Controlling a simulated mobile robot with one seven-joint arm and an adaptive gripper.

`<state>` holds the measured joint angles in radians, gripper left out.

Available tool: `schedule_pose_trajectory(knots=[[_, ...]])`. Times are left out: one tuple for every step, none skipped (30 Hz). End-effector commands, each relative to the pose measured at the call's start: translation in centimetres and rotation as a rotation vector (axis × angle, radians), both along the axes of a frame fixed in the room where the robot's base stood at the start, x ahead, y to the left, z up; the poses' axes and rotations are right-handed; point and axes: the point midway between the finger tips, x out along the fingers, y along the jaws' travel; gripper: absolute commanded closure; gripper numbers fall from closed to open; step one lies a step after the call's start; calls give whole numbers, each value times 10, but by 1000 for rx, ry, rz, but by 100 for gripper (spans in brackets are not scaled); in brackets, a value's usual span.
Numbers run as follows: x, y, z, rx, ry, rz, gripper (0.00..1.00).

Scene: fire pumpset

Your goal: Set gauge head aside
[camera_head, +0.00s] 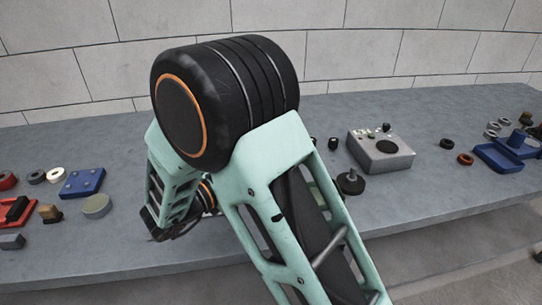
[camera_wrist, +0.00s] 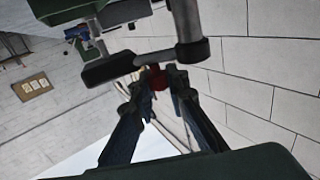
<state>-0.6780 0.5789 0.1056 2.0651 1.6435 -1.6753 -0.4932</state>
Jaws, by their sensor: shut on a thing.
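My gripper (camera_wrist: 157,86) shows in the wrist view, its two dark fingers closing toward each other on a small dark red thing (camera_wrist: 157,77). Only part of this red thing shows, so I cannot tell whether it is the gauge head. A grey rod with a black end (camera_wrist: 192,50) and a black rounded bar (camera_wrist: 108,69) lie just beyond the fingertips; I cannot tell if they join the red thing. In the head view my arm hides the gripper. A black round piece with an upright stem (camera_head: 351,183) stands on the bench there.
A grey box with a black dial (camera_head: 381,152) stands right of my arm on the long grey bench (camera_head: 440,195). A blue tray (camera_head: 497,158) and several rings are at far right. A blue block (camera_head: 82,183) and red base (camera_head: 17,213) are at left.

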Motion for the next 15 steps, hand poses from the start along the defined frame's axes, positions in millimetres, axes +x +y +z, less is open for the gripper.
schedule_pose_trajectory(knots=[[1,0,3,-2,-8,-1,100],[1,0,3,-2,-8,-1,100],[1,0,3,-2,-8,-1,100],[1,0,3,-2,-8,-1,100],[1,0,3,-2,-8,-1,100],[1,0,3,-2,-8,-1,100],[1,0,3,-2,-8,-1,100],[1,0,3,-2,-8,-1,83],[1,0,3,-2,-7,0,78],[1,0,3,-2,-6,0,75],[1,0,3,-2,-6,0,72],[1,0,2,-1,-5,0,67],[1,0,2,-1,-5,0,67],[1,0,2,-1,-3,0,67],[0,0,2,-1,-3,0,67]])
